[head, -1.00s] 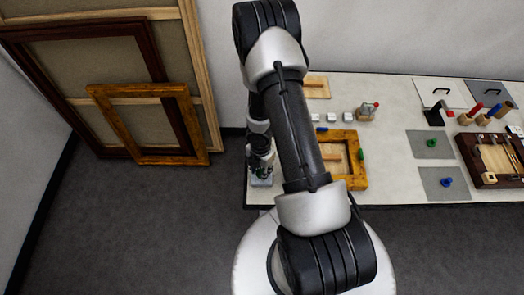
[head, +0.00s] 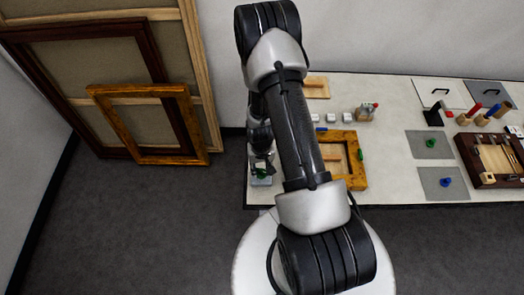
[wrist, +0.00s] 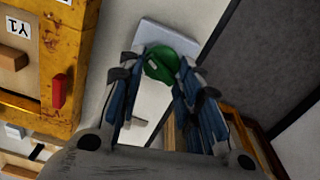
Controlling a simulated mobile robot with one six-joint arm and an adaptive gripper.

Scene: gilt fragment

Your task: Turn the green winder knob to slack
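A green knob (wrist: 160,62) shows between my fingertips in the wrist view, over a pale grey block or plate (wrist: 168,37). I take it for the winder knob. In the head view the green knob (head: 262,171) and its pale grey base (head: 261,181) sit at the table's left front corner. My gripper (wrist: 164,60) has its two blue-padded fingers apart, one on each side of the knob. It also shows in the head view (head: 262,163), low over that corner. Contact between fingers and knob cannot be made out.
A yellow-brown frame (head: 345,183) with a green piece on its side lies right of my gripper. Another green knob (head: 431,143) and a blue knob (head: 446,182) sit on grey pads farther right. Large frames (head: 150,130) lean at the left wall. Dark floor lies beyond the table edge.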

